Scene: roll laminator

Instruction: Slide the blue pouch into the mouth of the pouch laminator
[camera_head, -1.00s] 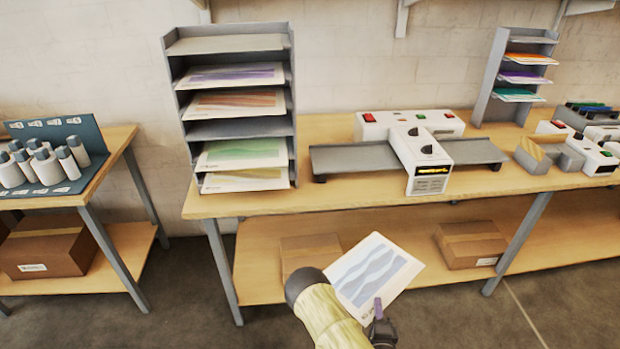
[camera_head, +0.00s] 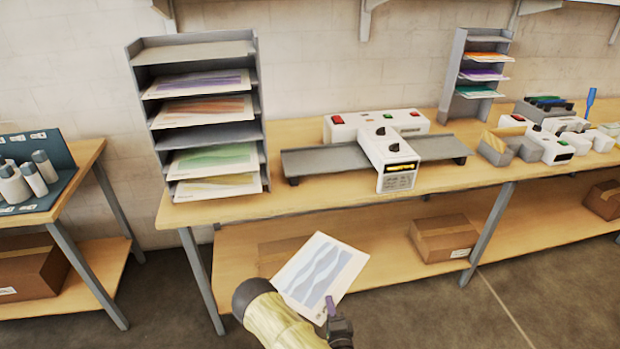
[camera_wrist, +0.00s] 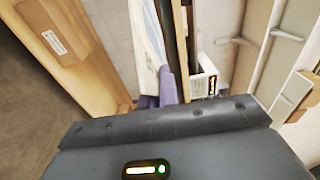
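The blue pouch (camera_head: 318,270), a white sheet with blue waves, is held out tilted in front of the workbench, below the height of its top. My gripper (camera_head: 331,309) is shut on the pouch's near lower corner, with a purple fingertip showing there. In the wrist view the pouch (camera_wrist: 147,38) shows nearly edge-on, with purple finger pads (camera_wrist: 160,90) at it. The pouch laminator (camera_head: 388,153) is white, with a red and a green button and dark trays on both sides. It stands on the bench beyond the pouch, well apart from it. I cannot make out its mouth clearly.
A grey rack (camera_head: 260,130) with several coloured pouches stands left of the laminator. A smaller rack (camera_head: 452,95) and other white devices (camera_head: 556,150) stand to the right. The bench's front edge (camera_head: 290,212) lies between the pouch and the laminator. Boxes sit on the lower shelf.

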